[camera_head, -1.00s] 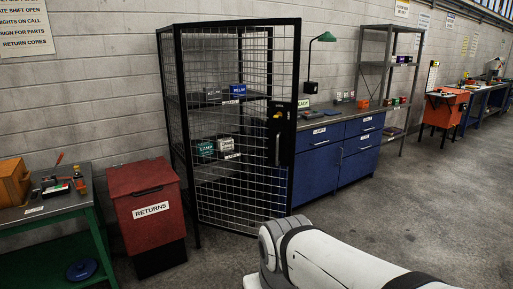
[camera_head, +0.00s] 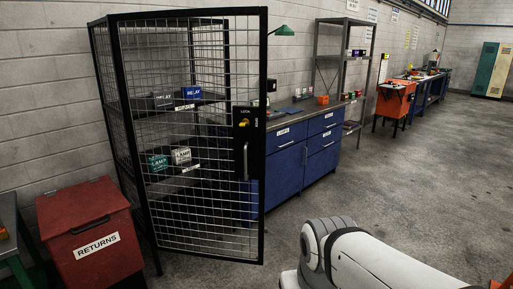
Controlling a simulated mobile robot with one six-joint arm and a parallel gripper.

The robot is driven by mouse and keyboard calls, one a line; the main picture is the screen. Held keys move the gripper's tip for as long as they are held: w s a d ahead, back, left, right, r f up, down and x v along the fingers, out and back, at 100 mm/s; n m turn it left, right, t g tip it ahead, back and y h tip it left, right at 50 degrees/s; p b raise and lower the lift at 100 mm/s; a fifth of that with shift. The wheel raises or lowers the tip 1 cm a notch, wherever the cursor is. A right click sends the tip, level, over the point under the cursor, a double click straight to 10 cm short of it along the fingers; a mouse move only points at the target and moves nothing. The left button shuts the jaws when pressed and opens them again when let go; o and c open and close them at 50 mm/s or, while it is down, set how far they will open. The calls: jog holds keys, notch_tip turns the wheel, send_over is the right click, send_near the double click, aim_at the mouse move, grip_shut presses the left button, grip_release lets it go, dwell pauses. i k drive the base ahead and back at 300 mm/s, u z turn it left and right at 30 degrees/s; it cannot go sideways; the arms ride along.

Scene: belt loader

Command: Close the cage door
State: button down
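The cage (camera_head: 112,103) is a black-framed mesh enclosure against the wall, left of centre. Its mesh door (camera_head: 190,215) has a lock plate with a yellow knob (camera_head: 244,123) and a vertical handle (camera_head: 246,160) near its right edge. The door appears to stand open, its free edge out from the cage toward the right, in front of the blue cabinet. Labelled boxes sit on the cage shelves behind the mesh, including a blue RELAY box (camera_head: 192,93) and a green LAMP box (camera_head: 158,163). My gripper is not in view; only a white arm link shows at the lower right.
A red RETURNS bin (camera_head: 90,212) stands left of the cage. A blue cabinet (camera_head: 322,150) with a counter runs along the wall to the right, then a grey shelf rack (camera_head: 345,75) and an orange stand (camera_head: 394,100). The grey floor (camera_head: 420,180) at right is open.

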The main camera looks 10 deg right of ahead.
aim_at(249, 142)
jog(key=z, duration=0.2)
jog(key=i, duration=1.5)
jog(key=u, duration=0.75)
